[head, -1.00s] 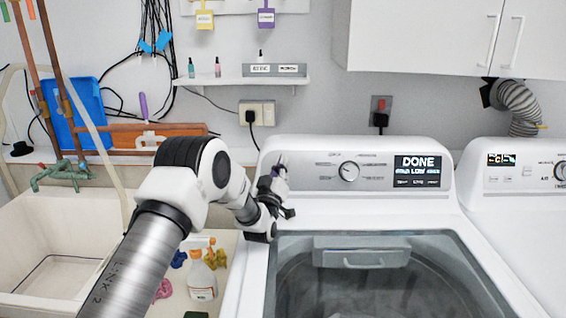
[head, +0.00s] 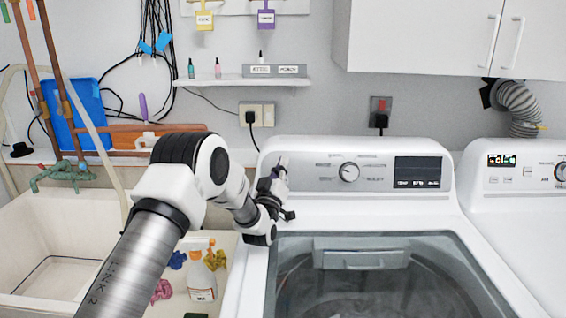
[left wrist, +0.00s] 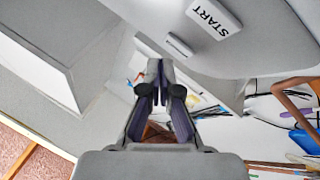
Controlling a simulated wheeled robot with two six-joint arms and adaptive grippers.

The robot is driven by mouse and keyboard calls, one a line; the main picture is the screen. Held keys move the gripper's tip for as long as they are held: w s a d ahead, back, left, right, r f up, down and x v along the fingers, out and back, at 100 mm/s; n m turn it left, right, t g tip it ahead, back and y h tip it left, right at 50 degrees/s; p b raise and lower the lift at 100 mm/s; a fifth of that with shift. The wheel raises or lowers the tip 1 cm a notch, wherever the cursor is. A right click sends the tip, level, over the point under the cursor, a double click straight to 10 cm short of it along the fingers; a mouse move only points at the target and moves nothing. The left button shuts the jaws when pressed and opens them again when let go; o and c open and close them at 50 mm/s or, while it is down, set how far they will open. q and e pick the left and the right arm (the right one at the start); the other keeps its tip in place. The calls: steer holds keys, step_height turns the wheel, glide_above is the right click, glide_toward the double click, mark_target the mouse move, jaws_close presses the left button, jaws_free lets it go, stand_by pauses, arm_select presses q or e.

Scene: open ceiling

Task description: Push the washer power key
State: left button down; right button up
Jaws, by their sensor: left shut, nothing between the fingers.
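The white top-load washer (head: 240,290) has a silver control panel with a round knob (head: 349,172) and a display (head: 417,171), now dark apart from small text along its bottom. My left gripper (head: 280,168) is at the panel's left end and covers that part in the head view. In the left wrist view the left gripper (left wrist: 159,72) is shut and empty. There a white key marked START (left wrist: 208,18) and a smaller key (left wrist: 180,45) without legible marking lie just beyond the fingertips. I cannot tell whether the tips touch a key. My right gripper is out of view.
A second white machine (head: 520,215) stands at the right. A sink (head: 40,225) is at the left, with a spray bottle (head: 201,278) between it and the washer. A shelf (head: 235,82) and a cabinet (head: 420,40) are above.

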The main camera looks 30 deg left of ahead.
arm_select(q)
steer(key=s, duration=0.1)
steer(key=s+d+r+p, duration=0.1)
steer(key=s, duration=0.1)
steer(key=s+d+r, duration=0.1)
steer(key=s, duration=0.1)
steer(key=shift+d, duration=0.2)
stand_by(0.3)
